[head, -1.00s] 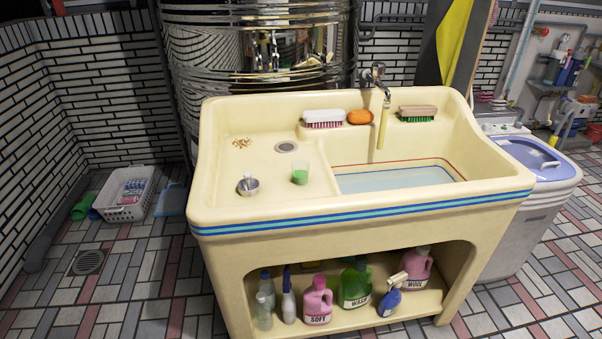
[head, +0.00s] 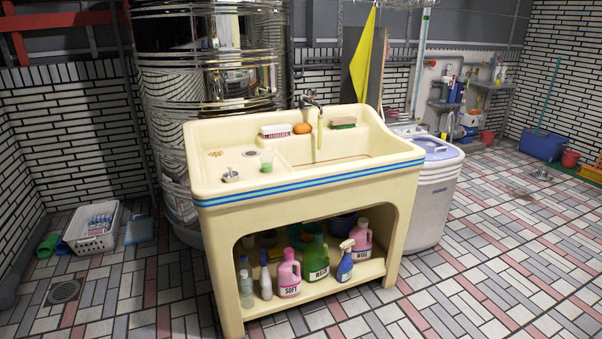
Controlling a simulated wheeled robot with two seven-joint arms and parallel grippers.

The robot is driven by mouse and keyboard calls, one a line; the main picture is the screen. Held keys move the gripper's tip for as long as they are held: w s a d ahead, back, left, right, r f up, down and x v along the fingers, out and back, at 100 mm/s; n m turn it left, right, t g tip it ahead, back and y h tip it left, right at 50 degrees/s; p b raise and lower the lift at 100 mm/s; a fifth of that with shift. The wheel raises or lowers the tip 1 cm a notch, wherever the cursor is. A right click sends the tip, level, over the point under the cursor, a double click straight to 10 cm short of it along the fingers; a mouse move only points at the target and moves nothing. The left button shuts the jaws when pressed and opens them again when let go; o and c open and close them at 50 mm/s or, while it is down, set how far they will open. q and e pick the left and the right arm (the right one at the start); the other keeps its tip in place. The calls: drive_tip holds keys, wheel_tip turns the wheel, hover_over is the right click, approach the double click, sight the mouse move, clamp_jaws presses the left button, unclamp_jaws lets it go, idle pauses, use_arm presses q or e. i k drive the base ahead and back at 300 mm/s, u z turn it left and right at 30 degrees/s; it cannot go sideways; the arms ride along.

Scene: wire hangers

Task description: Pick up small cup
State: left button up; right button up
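A small clear cup with green contents (head: 266,161) stands upright on the left ledge of the cream sink (head: 300,183). A small metal cup-like piece (head: 230,174) sits left of it, near the front rim; it is too small to tell exactly what it is. Neither of my grippers shows in the head view.
Two brushes (head: 275,131) (head: 343,123) and an orange soap (head: 302,128) lie on the sink's back ledge by the tap (head: 311,101). Bottles (head: 289,274) fill the shelf below. A washing machine (head: 434,190) stands at the right, a white basket (head: 92,231) at the left. The front floor is clear.

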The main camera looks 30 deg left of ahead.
sight(266, 161)
drive_tip(key=z, duration=0.35)
drive_tip(key=i, duration=1.1)
drive_tip(key=u, duration=0.55)
drive_tip(key=i, duration=0.85)
drive_tip(key=u, duration=1)
